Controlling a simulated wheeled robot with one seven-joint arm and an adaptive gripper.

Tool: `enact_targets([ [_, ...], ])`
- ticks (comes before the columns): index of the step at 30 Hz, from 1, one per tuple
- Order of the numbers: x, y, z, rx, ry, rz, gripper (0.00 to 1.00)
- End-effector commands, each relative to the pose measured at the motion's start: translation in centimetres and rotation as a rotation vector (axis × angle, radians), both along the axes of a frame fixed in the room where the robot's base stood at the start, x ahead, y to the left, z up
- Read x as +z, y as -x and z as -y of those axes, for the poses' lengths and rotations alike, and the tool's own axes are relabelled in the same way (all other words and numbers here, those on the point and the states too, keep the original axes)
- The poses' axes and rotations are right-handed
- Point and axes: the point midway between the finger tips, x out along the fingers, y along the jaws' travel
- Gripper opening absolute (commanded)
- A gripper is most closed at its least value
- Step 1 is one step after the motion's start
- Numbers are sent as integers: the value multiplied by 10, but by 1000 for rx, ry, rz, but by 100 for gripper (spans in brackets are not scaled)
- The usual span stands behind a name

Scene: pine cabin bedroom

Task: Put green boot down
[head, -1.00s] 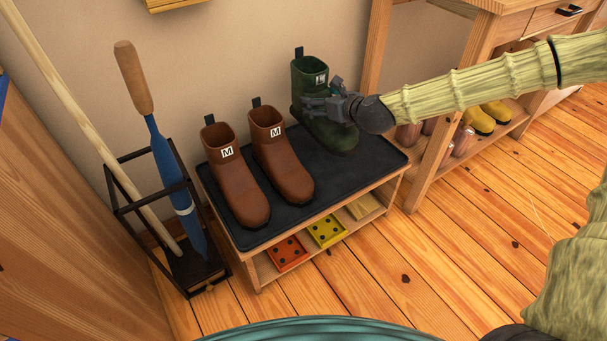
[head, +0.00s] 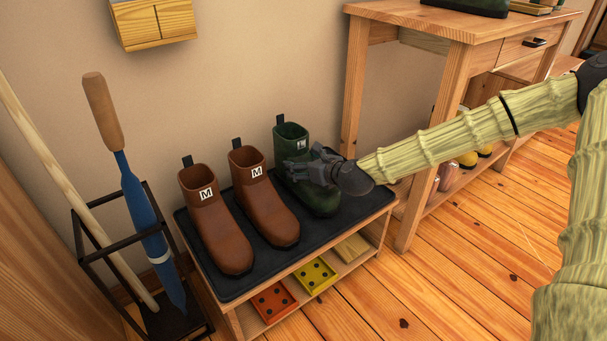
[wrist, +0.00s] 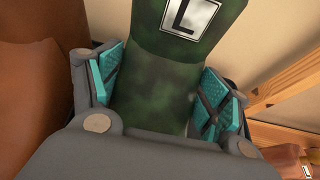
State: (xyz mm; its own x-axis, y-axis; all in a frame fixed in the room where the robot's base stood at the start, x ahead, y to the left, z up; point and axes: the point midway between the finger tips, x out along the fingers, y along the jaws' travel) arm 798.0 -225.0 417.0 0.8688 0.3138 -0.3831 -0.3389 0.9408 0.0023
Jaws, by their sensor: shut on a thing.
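The green boot (head: 322,198) stands upright at the right end of the black tray (head: 352,215), beside two brown boots. Its sole looks at or very near the tray; I cannot tell for sure that it touches. My gripper (head: 303,172) is shut on the green boot's shaft from the right. In the wrist view the green boot (wrist: 160,90) sits between the teal finger pads and shows a white label with an L. The left brown boot (head: 215,228) and the middle brown boot (head: 264,205) carry M labels and stand on the tray.
The tray lies on a low wooden rack with orange (head: 272,302) and yellow (head: 314,274) slabs on its shelf. A stand (head: 78,250) with a blue umbrella (head: 145,210) is at left. A wooden desk (head: 412,130) stands close at right, with a dark green object (head: 465,6) on top.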

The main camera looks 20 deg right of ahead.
Motion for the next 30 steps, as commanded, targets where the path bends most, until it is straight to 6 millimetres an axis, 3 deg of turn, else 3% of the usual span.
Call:
enact_targets([
  [3,-16,-1,-1,1,1,3,33],
  [16,-20,0,0,0,-1,2,33],
  [17,-21,0,0,0,0,0,78],
  [20,-20,0,0,0,0,0,97],
  [30,-20,0,0,0,0,0,98],
])
